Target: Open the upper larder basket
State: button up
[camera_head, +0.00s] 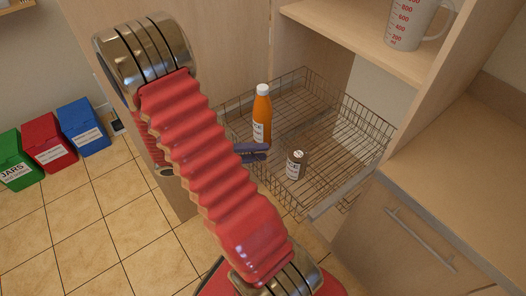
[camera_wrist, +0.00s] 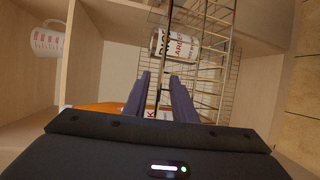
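The wire larder basket (camera_head: 345,128) is in the open cabinet right of centre in the head view, below a wooden shelf. My gripper (camera_head: 268,151) is at the basket's near side, between bottle and can in the picture. In the wrist view my gripper (camera_wrist: 159,75) shows two purple fingers apart, with a thin rim bar (camera_wrist: 168,35) of the basket running between them. A gap shows beside the bar; firm contact is not visible. The can (camera_wrist: 177,46) lies beyond the fingertips.
A measuring jug (camera_head: 414,22) stands on the shelf (camera_head: 345,32) above. A counter (camera_head: 470,150) and a closed front with a bar handle (camera_head: 418,238) are at right. Green, red and blue bins (camera_head: 84,127) stand at left. The tiled floor (camera_head: 100,220) before them is clear.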

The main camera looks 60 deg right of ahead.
jog(key=v, duration=1.1)
jog(key=shift+a, duration=0.25)
jog(key=shift+w, duration=0.15)
jog(key=s+a+f+n+t+y, duration=0.1)
jog(key=s+a+f+n+y, duration=0.2)
jog(key=a+f+n+y, duration=0.15)
jog(key=a+r+n+t+y, duration=0.2)
jog(key=a+t+y, duration=0.15)
jog(key=a, duration=0.25)
jog(key=a+r+t+y, duration=0.1)
jog(key=a+r+t, duration=0.2)
jog(key=r, duration=0.3)
jog(key=a+r+t+y, duration=0.1)
jog(key=a+r+t, duration=0.3)
jog(key=r, duration=0.3)
jog(key=s+a+r+n+t+y, duration=0.1)
jog(key=a+r+t, duration=0.2)
jog(key=r+t, duration=0.2)
jog(key=shift+a+r+y, duration=0.15)
jog(key=shift+r+y, duration=0.25)
jog(key=shift+r, duration=0.35)
jog(key=shift+s, duration=0.1)
